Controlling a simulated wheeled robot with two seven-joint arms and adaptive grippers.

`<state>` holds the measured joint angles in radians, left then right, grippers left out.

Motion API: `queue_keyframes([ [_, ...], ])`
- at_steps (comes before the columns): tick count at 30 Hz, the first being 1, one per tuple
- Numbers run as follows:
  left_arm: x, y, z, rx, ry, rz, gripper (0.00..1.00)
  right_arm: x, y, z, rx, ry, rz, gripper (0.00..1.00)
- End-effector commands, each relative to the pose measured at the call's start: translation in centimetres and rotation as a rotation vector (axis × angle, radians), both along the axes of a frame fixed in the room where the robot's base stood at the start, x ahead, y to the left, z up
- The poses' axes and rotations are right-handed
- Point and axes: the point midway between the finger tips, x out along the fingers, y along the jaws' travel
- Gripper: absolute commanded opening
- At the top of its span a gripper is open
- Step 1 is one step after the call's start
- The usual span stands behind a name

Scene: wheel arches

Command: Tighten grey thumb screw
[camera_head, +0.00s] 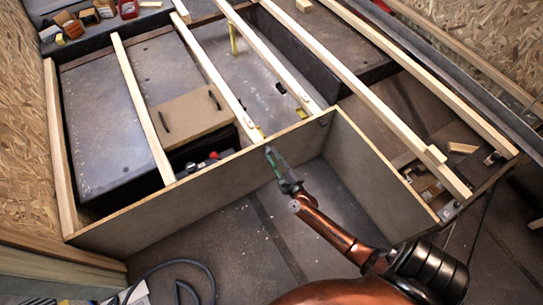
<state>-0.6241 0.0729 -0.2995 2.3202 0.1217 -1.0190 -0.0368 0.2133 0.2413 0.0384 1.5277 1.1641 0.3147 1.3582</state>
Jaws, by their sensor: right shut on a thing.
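My right gripper (271,157) is at the end of the copper-coloured arm that comes in from the lower right. Its narrow dark and greenish fingers point up and left to the top edge of the long wooden panel (190,188), near a yellow mark by a pale slat. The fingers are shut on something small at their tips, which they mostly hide. I cannot make out the grey thumb screw clearly. Whether the fingertips touch the panel cannot be told. My left gripper is not in view.
Pale slats (142,110) cross the frame over dark boxes. A brown board (188,115) lies between two slats. Small red and orange boxes (103,8) stand at the upper left. A dark cable (182,263) lies at the bottom. The floor in front of the panel looks mostly clear.

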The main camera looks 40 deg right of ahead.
Motion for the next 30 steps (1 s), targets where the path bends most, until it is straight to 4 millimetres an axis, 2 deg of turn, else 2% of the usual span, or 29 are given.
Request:
queue_keyframes([
  [1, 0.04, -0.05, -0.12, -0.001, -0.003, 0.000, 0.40, -0.32, 0.05, -0.56, 0.017, 0.005, 0.000, 0.00],
  [20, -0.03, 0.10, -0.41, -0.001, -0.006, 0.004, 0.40, -0.34, 0.04, -0.57, 0.059, -0.004, -0.001, 0.00],
  [21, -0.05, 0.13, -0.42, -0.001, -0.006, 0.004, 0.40, -0.34, 0.04, -0.57, 0.059, -0.004, -0.001, 0.26],
  [28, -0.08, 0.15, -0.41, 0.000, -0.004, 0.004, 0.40, -0.12, 0.09, -0.30, 0.057, -0.008, 0.001, 0.41],
  [30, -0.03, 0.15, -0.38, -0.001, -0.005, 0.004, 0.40, -0.08, 0.09, -0.24, 0.056, -0.009, 0.001, 0.41],
])
